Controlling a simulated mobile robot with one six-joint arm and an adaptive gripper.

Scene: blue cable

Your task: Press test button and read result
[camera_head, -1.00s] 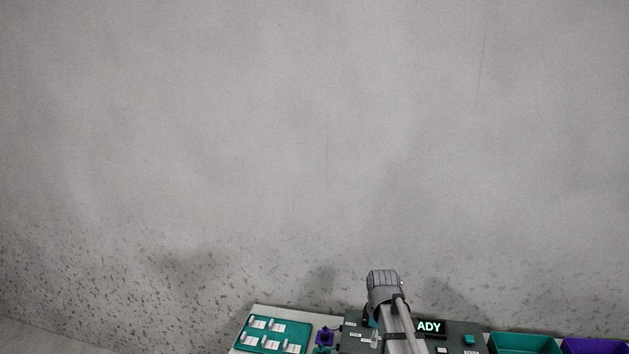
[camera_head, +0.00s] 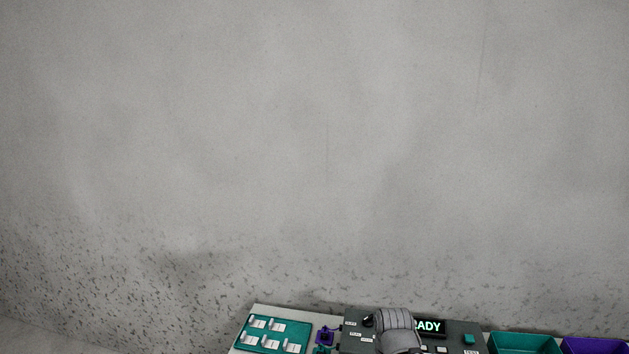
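The dark test panel (camera_head: 458,330) stands at the bottom of the view. Its display (camera_head: 430,327) shows green letters "ADY", with part of a letter before them; my arm hides the left part. A green button (camera_head: 469,339) sits on the panel right of the display, with a small white label below it. My arm covers the panel's middle. My gripper's fingers do not show, and no cable can be made out.
A teal board (camera_head: 262,346) with several white holders lies left of the panel. A small purple fixture (camera_head: 326,335) stands between them. A teal bin (camera_head: 523,343) and a purple bin (camera_head: 597,346) stand to the right. A bare wall rises behind.

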